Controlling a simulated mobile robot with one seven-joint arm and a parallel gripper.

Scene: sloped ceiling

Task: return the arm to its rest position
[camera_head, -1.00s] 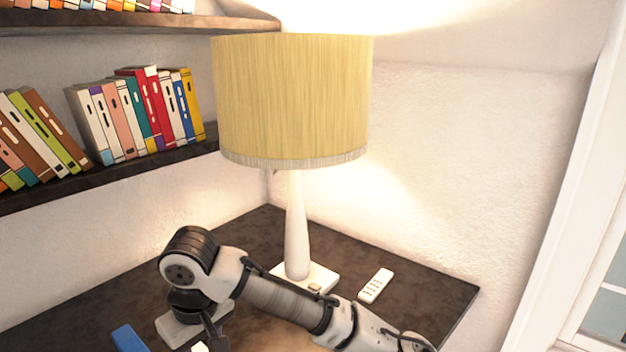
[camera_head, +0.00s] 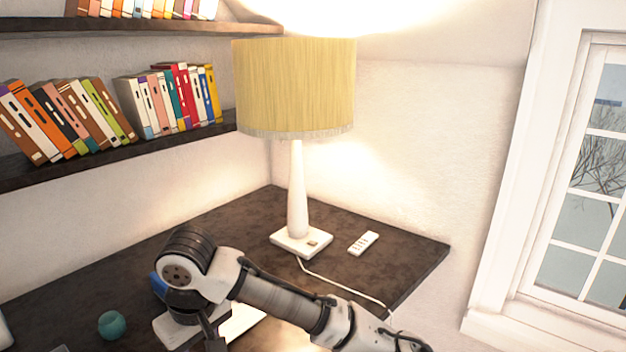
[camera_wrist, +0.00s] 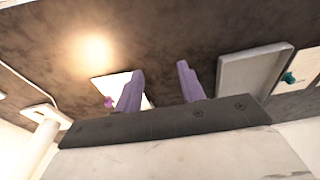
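My arm (camera_head: 275,297) reaches in from the lower right of the head view, over the dark desk (camera_head: 400,262), with its wrist bent down. In the head view my gripper is mostly hidden below the wrist. In the wrist view my gripper (camera_wrist: 158,82) shows two purple fingers spread apart, with no held thing seen between them. The desk surface lies beyond the fingertips, with a white flat thing (camera_wrist: 115,84) partly behind the left finger.
A yellow-shaded lamp (camera_head: 296,88) and a white remote (camera_head: 363,243) stand behind my arm. A teal round thing (camera_head: 112,324) sits at left. Bookshelves (camera_head: 150,146) fill the upper left; a window (camera_head: 590,190) is at right. A grey tray (camera_wrist: 226,84) lies right of the fingers.

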